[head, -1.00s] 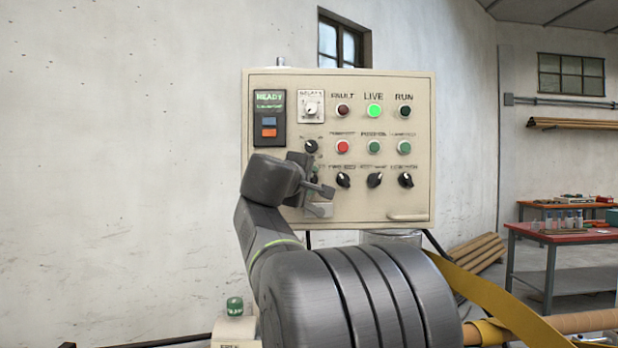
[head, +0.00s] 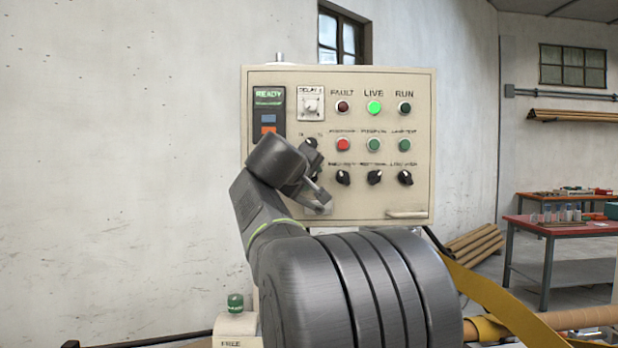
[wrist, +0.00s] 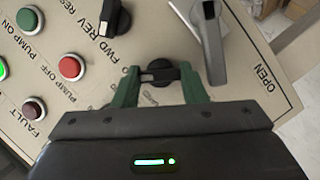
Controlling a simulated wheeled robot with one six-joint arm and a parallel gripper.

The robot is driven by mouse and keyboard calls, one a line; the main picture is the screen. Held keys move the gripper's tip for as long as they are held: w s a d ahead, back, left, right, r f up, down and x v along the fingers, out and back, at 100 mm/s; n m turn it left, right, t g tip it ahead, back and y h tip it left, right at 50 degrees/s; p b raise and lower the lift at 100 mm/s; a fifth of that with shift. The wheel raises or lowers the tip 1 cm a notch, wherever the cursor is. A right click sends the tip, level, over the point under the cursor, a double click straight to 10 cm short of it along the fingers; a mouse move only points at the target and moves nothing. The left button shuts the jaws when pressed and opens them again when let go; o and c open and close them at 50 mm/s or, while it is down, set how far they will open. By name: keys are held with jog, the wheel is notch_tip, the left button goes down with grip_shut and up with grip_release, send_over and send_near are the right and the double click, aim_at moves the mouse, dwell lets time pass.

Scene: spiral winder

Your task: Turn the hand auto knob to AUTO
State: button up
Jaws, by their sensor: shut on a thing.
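The hand auto knob (wrist: 160,74) is a black round knob with a raised grip bar on the cream control panel. In the wrist view the two green fingers of my gripper (wrist: 160,82) stand on either side of it and are shut on it. In the head view the knob (head: 311,144) shows just above my gripper, left of the red button. My gripper is rolled relative to the panel. The knob's own labels are partly hidden or too blurred to read, so I cannot tell which position it points to.
A grey lever handle (wrist: 205,42) stands close beside the right finger in the wrist view. The red pump-off button (wrist: 71,68) and a FWD/REV knob (wrist: 112,17) are on the left. The cream panel (head: 380,208) hangs before a pale wall. A red table (head: 560,228) stands far right.

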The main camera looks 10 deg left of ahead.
jog(key=shift+f, duration=0.1)
jog(key=o, duration=1)
jog(key=shift+s, duration=0.1)
jog(key=b+v, duration=0.1)
jog(key=v, duration=1.2)
jog(key=shift+s+b, duration=0.3)
jog(key=shift+a, duration=0.1)
jog(key=p+x, duration=0.1)
jog(key=x, duration=1.2)
jog(key=shift+w+p, duration=0.3)
jog(key=shift+w, duration=0.1)
